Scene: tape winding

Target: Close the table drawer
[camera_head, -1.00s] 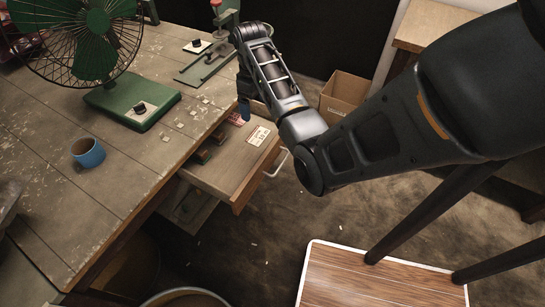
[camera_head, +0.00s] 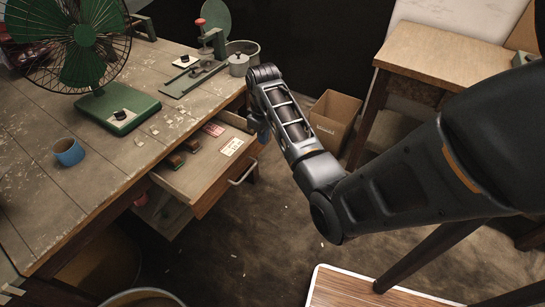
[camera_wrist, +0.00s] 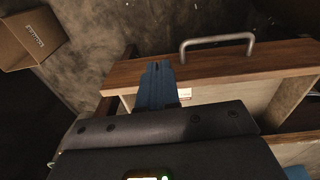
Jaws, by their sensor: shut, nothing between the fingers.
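The table drawer (camera_head: 203,203) stands pulled out from the worktable (camera_head: 85,185), with a metal handle (camera_head: 243,174) on its wooden front. Inside it lie small dark items and labelled cards. In the wrist view the drawer front (camera_wrist: 215,66) and its handle (camera_wrist: 217,40) show beyond my gripper. My gripper (camera_wrist: 158,66) has blue fingers, shut and empty. In the head view my gripper (camera_head: 263,133) is by the far end of the drawer, partly hidden by my arm. I cannot tell whether it touches the drawer.
A green fan (camera_head: 118,110), a blue cup (camera_head: 68,152) and a green-based device (camera_head: 195,78) stand on the worktable. A cardboard box (camera_head: 334,121) is on the floor behind my arm. A wooden side table (camera_head: 438,58) stands at the back right. Floor in front of the drawer is clear.

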